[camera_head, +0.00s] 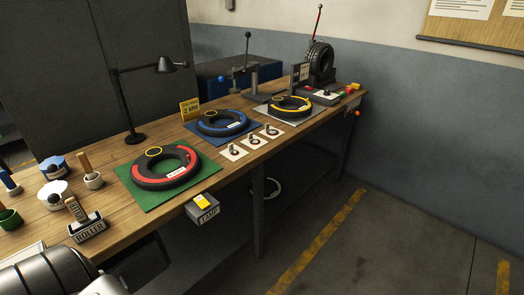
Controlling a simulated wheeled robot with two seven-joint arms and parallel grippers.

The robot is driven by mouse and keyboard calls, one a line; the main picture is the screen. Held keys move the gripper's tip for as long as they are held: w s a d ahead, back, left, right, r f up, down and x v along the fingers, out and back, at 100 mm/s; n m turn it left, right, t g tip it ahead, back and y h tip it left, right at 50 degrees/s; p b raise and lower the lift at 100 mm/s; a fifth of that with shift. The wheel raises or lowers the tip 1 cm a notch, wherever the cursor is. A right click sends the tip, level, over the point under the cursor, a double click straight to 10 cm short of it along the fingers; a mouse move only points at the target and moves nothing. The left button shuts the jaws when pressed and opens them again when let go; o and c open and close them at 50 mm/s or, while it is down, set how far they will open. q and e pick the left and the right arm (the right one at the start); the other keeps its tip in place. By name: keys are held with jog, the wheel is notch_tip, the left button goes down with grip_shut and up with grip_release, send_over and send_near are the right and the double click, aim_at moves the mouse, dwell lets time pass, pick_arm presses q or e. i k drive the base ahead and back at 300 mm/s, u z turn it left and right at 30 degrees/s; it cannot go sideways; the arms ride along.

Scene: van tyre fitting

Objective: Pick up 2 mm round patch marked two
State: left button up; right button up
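Three white cards, each with a small dark round piece with a stem on it, lie in a row at the front of the bench in the head view: a near card (233,152), a middle card (253,140) and a far card (272,131). Any marks on them are too small to read, so I cannot tell which is marked two. A yellow sign (190,108) reading 2 MM stands behind them, by the tyre with blue (222,123). A silver arm part of mine shows at the bottom left; no fingertips of either gripper are visible.
A red-marked tyre (166,168) lies on a green mat (139,197). A yellow-marked tyre (291,106) lies farther right. A lamp (165,65), a roller holder (86,229), pots and a LAMP switch box (202,209) are nearby. Floor right of the bench is clear.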

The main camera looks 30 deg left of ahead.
aim_at(230, 146)
jog(key=i, duration=4)
jog(key=u, duration=2.6)
